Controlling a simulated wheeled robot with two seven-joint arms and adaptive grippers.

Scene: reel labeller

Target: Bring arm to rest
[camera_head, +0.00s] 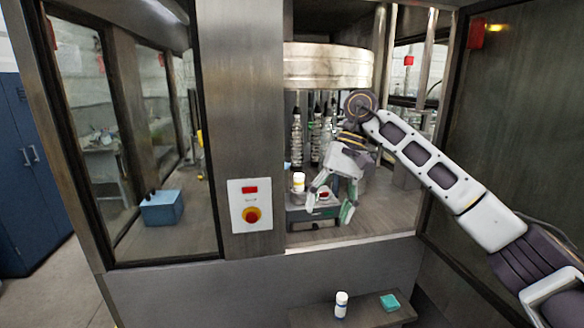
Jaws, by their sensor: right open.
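My right arm (432,172) comes in from the right and reaches through the machine's opening. Its right gripper (328,212) hangs inside the opening with its fingers spread and pointing down, and nothing shows between them. A white and blue bottle (341,304) stands upright on a small shelf (312,317) below the opening. My left gripper is not in view.
The labelling machine (237,110) has metal posts and a sill (350,243) around the opening. A round drum (328,66) sits above the gripper. A teal block (390,302) lies on the shelf.

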